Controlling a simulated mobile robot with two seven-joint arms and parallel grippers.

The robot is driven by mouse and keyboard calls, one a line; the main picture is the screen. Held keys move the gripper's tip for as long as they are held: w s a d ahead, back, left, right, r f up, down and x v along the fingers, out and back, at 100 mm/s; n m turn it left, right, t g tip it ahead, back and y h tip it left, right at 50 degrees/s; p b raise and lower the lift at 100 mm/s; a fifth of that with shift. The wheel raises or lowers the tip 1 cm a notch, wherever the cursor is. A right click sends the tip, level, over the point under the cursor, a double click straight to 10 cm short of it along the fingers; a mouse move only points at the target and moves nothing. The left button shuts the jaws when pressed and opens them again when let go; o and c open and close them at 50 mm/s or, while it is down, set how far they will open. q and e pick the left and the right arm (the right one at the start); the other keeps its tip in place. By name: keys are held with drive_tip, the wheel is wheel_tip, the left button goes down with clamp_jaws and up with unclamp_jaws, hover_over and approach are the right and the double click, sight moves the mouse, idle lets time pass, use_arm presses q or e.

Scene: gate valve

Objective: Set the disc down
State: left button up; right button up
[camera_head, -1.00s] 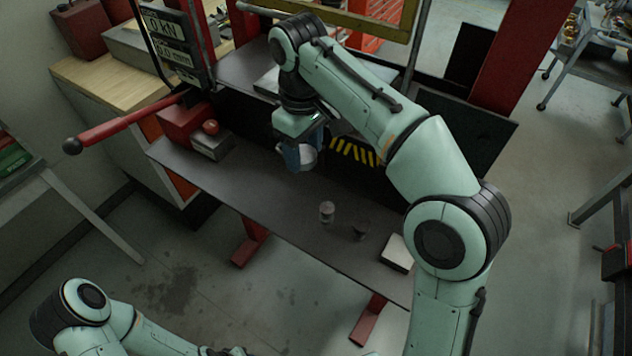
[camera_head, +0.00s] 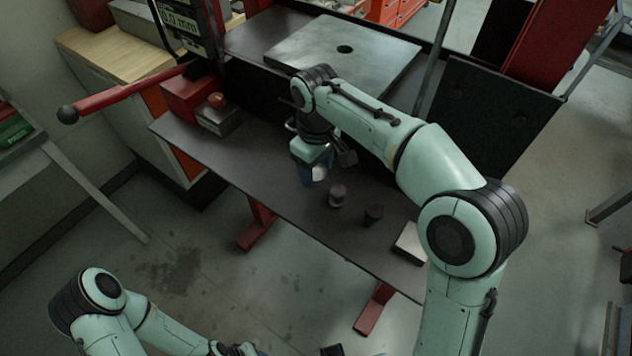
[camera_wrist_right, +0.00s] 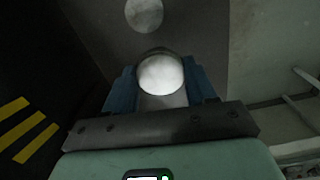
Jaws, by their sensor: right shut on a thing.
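My right gripper (camera_head: 313,172) is shut on a pale, round-faced metal disc (camera_head: 320,174). In the right wrist view the disc (camera_wrist_right: 160,75) sits between the two blue fingers (camera_wrist_right: 162,90), its bright round face showing. The gripper points down over the dark shelf (camera_head: 250,180), left of a small metal cylinder (camera_head: 337,192). Whether the disc touches the shelf cannot be told. Part of my left gripper (camera_head: 235,349) shows at the bottom edge; its fingers are not clear.
A dark cylinder (camera_head: 373,214) and a pale block (camera_head: 410,242) stand to the right on the shelf. A red box (camera_head: 190,95) and a grey block with a red knob (camera_head: 218,117) are at the left. A steel plate (camera_head: 350,50) lies behind. The shelf's front left is clear.

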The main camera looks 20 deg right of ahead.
sight(316, 189)
drive_tip(key=shift+f+b, duration=0.4)
drive_tip(key=shift+f, duration=1.8)
drive_tip(key=shift+f, duration=0.2)
drive_tip(key=o, duration=1.3)
